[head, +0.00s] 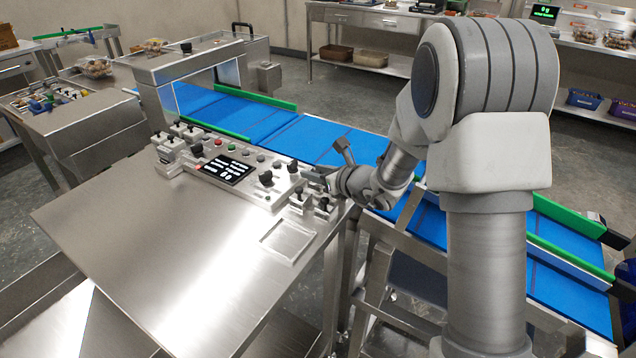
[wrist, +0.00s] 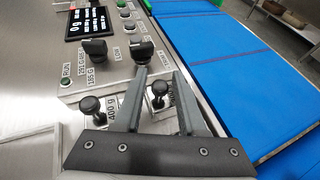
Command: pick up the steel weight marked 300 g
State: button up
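My gripper (wrist: 159,70) is open in the wrist view, its two grey fingers apart with nothing held. Between them shows the black knob of a steel weight (wrist: 158,103); its label is partly behind the right finger, so I cannot read the mark in full. A second steel weight with a black knob (wrist: 92,106), marked 400 g, stands left of the left finger. In the head view my gripper (head: 327,182) is at the right end of the control panel, close to small knobbed weights (head: 323,207). No 300 g mark is clearly readable.
The control panel carries a display (head: 228,168), buttons and dials (wrist: 95,49). More knobbed weights (head: 190,133) stand at its far left end. A blue conveyor belt (head: 315,138) with green rails runs behind. The steel tabletop (head: 150,240) in front is clear.

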grip_shut()
dwell(1.1)
